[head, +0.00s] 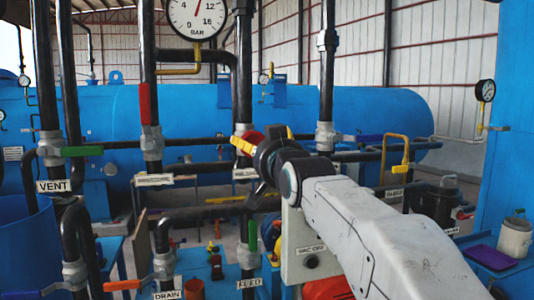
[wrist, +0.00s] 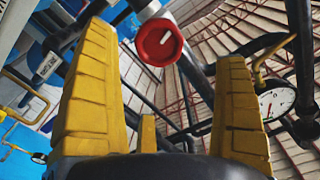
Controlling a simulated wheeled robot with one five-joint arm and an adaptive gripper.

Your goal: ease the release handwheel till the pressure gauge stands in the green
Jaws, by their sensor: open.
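The red release handwheel (wrist: 158,42), with a pale bar mark on its face, shows in the wrist view between and beyond the fingertips. My gripper (wrist: 165,46) is open, with one yellow finger on each side and nothing held. The fingers look apart from the wheel. In the head view my gripper (head: 264,140) is in front of the pipes, and the red handwheel (head: 248,138) is mostly hidden behind it. The pressure gauge (head: 197,18) is cut off by the top edge. Its red needle points up and slightly right; no green shows. The gauge also appears in the wrist view (wrist: 277,103).
A green lever (head: 80,151), a red lever (head: 145,104) and a blue lever (head: 362,138) sit on nearby pipes. A yellow bent pipe (head: 396,152) stands right of my arm. The blue vessel (head: 400,115) lies behind the pipes. A second gauge (head: 485,90) is at right.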

